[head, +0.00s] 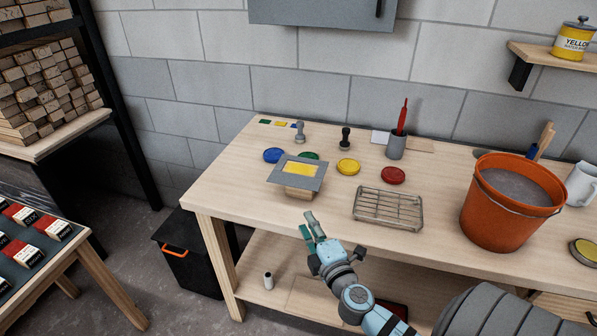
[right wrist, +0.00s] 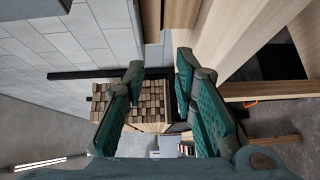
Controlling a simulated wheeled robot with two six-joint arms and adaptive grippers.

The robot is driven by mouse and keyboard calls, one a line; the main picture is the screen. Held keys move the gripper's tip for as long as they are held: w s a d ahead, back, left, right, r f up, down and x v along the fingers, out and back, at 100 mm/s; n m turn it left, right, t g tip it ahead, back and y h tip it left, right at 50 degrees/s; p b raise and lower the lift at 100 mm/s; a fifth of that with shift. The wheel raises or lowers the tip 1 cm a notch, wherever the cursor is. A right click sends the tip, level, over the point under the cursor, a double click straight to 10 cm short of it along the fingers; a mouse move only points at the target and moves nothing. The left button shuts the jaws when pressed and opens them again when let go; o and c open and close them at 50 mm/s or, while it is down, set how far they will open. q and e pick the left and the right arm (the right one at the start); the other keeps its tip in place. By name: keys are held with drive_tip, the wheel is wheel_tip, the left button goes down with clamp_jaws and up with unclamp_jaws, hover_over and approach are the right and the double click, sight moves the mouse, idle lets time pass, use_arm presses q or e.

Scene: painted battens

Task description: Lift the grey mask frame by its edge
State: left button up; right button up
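The grey mask frame (head: 300,183) is a flat square plate lying on top of a wooden block (head: 298,193) near the front left of the workbench. Yellow paint or a yellow surface shows in its opening. My right gripper (head: 312,228) is in front of the bench's front edge, below and apart from the frame. In the right wrist view its two teal fingers (right wrist: 157,100) are spread apart with nothing between them. The frame cannot be made out in the right wrist view. My left gripper is not in view.
Blue (head: 273,155), green (head: 309,156), yellow (head: 348,167) and red (head: 393,175) round pads stand around the frame. A wire rack (head: 388,209) lies to its right, then an orange bucket (head: 505,210). Two stamps stand behind. The bench's front left corner is clear.

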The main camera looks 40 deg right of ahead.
sight(289, 183)
drive_tip(key=shift+t, duration=0.3)
drive_tip(key=x, duration=0.5)
drive_tip(key=r+x, duration=0.1)
drive_tip(key=x, duration=0.3)
drive_tip(key=r+x, duration=0.1)
drive_tip(key=x, duration=0.4)
drive_tip(key=shift+w+a+r+p, duration=0.1)
drive_tip(key=shift+w+r+p, duration=0.15)
drive_tip(key=shift+w+p, duration=0.1)
clamp_jaws()
